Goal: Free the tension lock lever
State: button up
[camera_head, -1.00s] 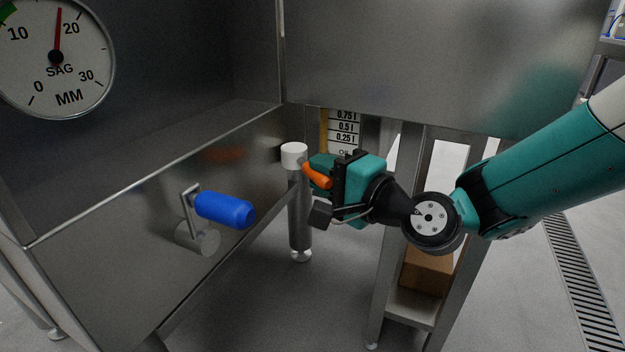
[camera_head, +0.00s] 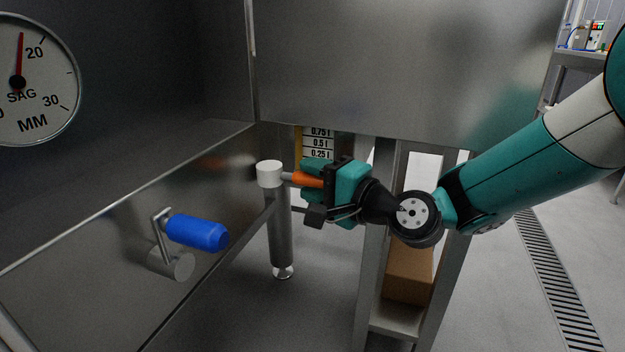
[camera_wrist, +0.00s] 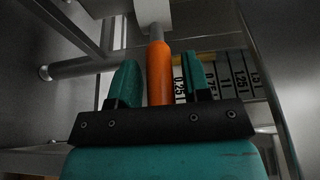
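The lock lever has an orange grip (camera_head: 308,180) on a short grey rod. It comes out of a white cap (camera_head: 269,173) on an upright steel post and points right, nearly level. My gripper (camera_head: 311,182) is at the lever from the right, with one teal finger on each side of the grip. In the wrist view, the orange grip (camera_wrist: 160,75) runs between the two fingers, with a narrow gap showing on both sides. The gripper is open around it. Part of the grip's outer end is hidden by the gripper.
A blue crank handle (camera_head: 197,232) sticks out of the steel front panel at left. A sag gauge (camera_head: 35,75) is at upper left. A litre scale (camera_head: 318,143) is behind the gripper. Steel legs and a brown box (camera_head: 409,273) stand below my arm.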

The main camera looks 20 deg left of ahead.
jog(key=o, duration=0.3)
jog(key=b+v, duration=0.5)
jog(key=v, duration=0.4)
